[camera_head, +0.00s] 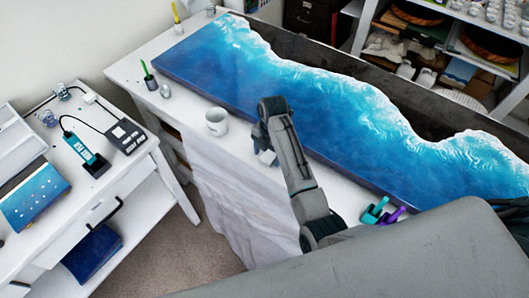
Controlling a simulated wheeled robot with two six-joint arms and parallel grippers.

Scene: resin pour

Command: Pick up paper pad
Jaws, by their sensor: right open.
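My right arm reaches in from the lower right and bends down at its far end. My right gripper (262,150) points down over the front edge of the white worktable, right of a white mug (216,121). It is open, and its fingertips are small and partly hidden by the arm. A small whitish patch shows at the fingers; I cannot tell whether it is a paper pad or part of the gripper. I cannot clearly make out a paper pad elsewhere. My left gripper is not in view.
A long blue wave-patterned resin panel (250,75) covers much of the worktable. White sheeting (235,195) hangs over its front. Teal and purple tools (380,213) lie right of my arm. A white cart (60,235) stands at left, with carpet between.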

